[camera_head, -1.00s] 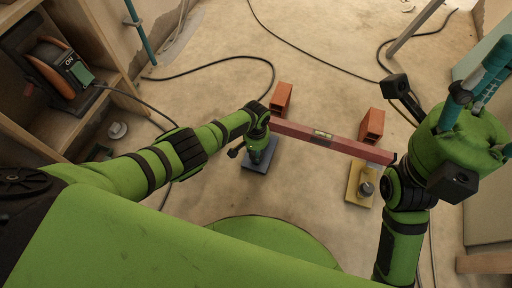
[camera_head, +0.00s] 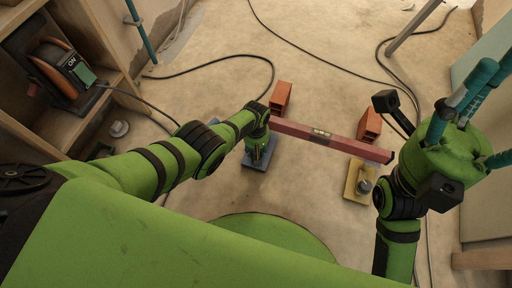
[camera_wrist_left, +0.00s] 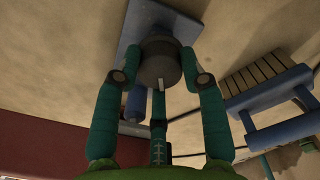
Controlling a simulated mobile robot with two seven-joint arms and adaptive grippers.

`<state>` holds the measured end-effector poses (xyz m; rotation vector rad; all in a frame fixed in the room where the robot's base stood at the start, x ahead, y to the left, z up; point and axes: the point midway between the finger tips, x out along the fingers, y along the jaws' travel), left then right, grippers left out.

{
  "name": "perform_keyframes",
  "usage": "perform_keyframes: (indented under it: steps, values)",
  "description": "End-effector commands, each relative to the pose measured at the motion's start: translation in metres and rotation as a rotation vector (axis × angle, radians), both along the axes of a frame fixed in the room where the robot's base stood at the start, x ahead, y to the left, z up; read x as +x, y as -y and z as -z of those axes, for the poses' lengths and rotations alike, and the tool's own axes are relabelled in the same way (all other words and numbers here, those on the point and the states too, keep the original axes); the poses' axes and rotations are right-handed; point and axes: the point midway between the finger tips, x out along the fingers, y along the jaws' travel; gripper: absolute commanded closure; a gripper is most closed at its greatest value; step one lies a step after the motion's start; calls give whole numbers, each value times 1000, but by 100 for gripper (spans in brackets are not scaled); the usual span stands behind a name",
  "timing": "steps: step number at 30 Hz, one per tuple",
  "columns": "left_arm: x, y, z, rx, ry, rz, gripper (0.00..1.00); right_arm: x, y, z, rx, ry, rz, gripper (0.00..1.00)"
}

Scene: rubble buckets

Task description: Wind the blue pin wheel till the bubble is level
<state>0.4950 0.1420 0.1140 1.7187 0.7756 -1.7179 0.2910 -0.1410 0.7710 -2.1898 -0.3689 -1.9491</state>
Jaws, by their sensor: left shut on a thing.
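The red level beam (camera_head: 345,145) lies between the blue-based pin on the left and the yellow-based pin (camera_head: 360,182) on the right. Its yellow-green vial (camera_head: 321,132) is visible, but the bubble is too small to read. My left gripper (camera_head: 258,150) is over the blue base (camera_head: 249,164). In the left wrist view, its teal fingers (camera_wrist_left: 160,79) are shut around the dark grey wheel (camera_wrist_left: 158,60), which has a white mark. The blue plate (camera_wrist_left: 127,30) shows beyond it. My right gripper (camera_head: 488,120) is empty at the right, its teal fingers spread.
Two orange bricks (camera_head: 281,97) (camera_head: 370,125) stand behind the beam. Black cables cross the floor. Wooden shelving (camera_head: 60,125) with a cable reel (camera_head: 57,68) stands at the left. The left wrist view shows a slatted blue-framed object (camera_wrist_left: 265,95) at the right.

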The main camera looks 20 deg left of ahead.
Motion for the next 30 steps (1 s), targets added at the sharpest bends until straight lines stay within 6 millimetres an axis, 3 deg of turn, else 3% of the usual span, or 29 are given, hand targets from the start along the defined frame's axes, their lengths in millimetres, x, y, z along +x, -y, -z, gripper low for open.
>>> perform_keyframes:
  steps: [12, 30]
  values:
    - [-1, -1, 1, 1, -2, -263, 92, 0, 0, 3, -4, -12, -1, 38]
    - [-1, -1, 1, 3, 0, -332, 92, 0, 0, 3, 2, -11, 1, 38]
